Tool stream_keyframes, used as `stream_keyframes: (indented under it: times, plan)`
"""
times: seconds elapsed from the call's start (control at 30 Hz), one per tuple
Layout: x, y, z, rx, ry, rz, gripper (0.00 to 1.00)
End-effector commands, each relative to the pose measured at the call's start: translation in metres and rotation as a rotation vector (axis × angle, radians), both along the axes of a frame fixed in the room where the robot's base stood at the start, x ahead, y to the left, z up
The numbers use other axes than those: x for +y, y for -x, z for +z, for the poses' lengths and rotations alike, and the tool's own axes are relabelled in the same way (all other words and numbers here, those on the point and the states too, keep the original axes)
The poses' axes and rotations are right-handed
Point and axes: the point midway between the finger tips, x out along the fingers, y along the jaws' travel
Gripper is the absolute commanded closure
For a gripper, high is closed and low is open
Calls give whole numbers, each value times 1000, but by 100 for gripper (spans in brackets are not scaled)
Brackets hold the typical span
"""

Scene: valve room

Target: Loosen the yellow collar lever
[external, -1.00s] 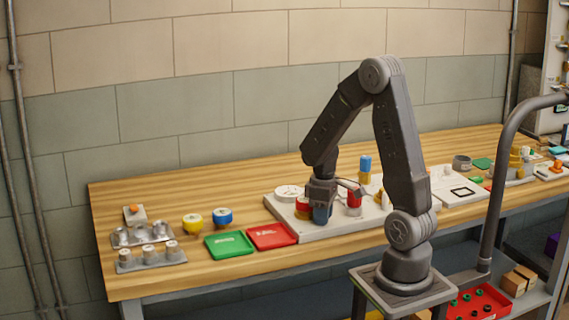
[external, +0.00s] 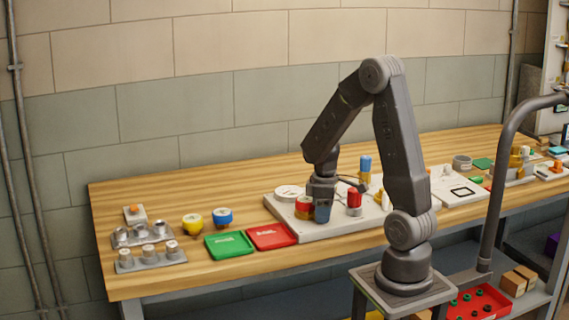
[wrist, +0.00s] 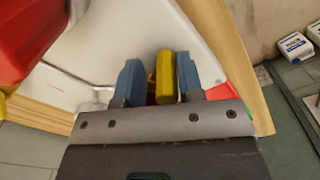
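The yellow collar lever (wrist: 165,78) shows in the wrist view as a short yellow bar over the white board. My gripper (wrist: 160,82) has its two blue fingers on either side of it. A narrow gap shows between the left finger and the lever; the right finger is very close to it, and I cannot tell if it touches. In the external view my gripper (external: 322,212) is low over the front left of the white board (external: 330,232), beside a red and yellow collar valve (external: 304,207). I cannot make out the lever there.
A red-topped post (external: 354,200) stands just right of my gripper, and a blue-topped post (external: 365,168) behind it. A white disc (external: 289,192) lies at the board's back left. Red (external: 271,236) and green (external: 229,244) trays lie left of the board. A large red part (wrist: 30,40) fills the wrist view's upper left.

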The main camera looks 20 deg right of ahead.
Motion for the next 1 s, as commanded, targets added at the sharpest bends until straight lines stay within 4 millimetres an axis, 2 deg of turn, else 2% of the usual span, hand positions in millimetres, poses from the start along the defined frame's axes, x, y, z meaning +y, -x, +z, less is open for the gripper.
stream_keyframes:
  times: [0.1,0.33,0.47,0.57,0.8,1.0]
  plan:
    - [-1,1,-1,5,2,-3,54]
    - [-2,2,-1,8,4,-6,54]
    - [-2,1,8,5,3,-7,54]
    - [-2,1,24,2,2,-7,54]
    - [-2,1,78,0,1,-6,54]
    - [-2,2,115,2,1,-5,54]
